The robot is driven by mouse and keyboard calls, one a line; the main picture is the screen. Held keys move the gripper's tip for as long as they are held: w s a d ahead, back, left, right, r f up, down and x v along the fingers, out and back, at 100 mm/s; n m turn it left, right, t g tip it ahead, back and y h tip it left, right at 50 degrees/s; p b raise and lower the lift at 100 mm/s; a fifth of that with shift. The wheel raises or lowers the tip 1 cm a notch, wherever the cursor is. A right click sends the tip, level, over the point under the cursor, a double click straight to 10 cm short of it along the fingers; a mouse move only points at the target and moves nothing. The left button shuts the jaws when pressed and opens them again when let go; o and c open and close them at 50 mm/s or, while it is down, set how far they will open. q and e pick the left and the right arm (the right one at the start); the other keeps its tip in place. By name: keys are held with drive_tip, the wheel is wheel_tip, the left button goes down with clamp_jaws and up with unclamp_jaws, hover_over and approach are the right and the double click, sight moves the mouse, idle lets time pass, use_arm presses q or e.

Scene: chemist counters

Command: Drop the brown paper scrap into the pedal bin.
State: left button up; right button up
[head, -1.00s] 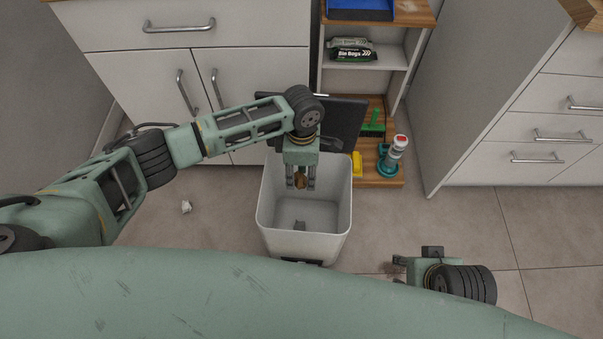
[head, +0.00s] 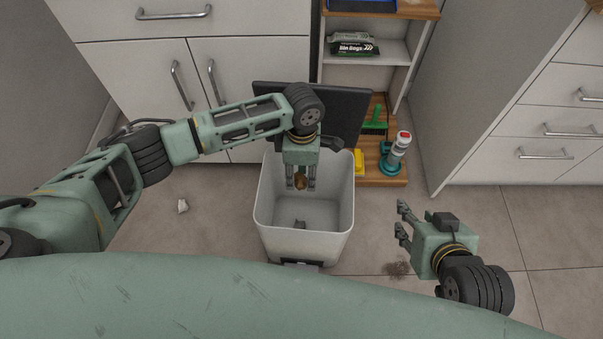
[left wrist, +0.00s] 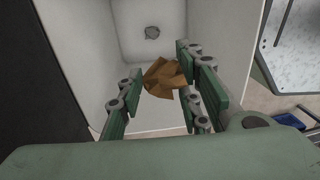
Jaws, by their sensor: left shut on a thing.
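My left gripper (head: 301,182) points down over the open top of the white pedal bin (head: 262,218). It is shut on the brown paper scrap (head: 300,183), a crumpled piece between its fingers. In the left wrist view the scrap (left wrist: 164,77) sits between the fingers, with the bin's inside (left wrist: 118,50) below it. The bin's dark lid (head: 350,105) is raised behind the arm. A small grey scrap (head: 299,224) lies on the bin's floor. My right gripper (head: 402,224) is open and empty, right of the bin.
A white scrap (head: 183,206) lies on the floor left of the bin. A brownish smudge (head: 397,269) is on the floor near my right gripper. A wooden low shelf (head: 385,178) with a green brush (head: 375,116) and a red-topped bottle (head: 401,143) stands behind right. Cabinets enclose the back.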

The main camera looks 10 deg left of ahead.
sight(302, 175)
use_arm(q)
drive_tip(key=shift+f, duration=0.1)
use_arm(e)
drive_tip(key=shift+w+a+r, duration=0.15)
drive_tip(key=shift+w+r, duration=0.1)
drive_tip(key=shift+w, duration=0.2)
use_arm(q)
drive_tip(key=o, duration=0.8)
drive_tip(key=shift+c, duration=0.2)
wheel_tip(302, 175, up, 12)
drive_tip(key=shift+w, duration=0.45)
drive_tip(key=shift+f, duration=0.1)
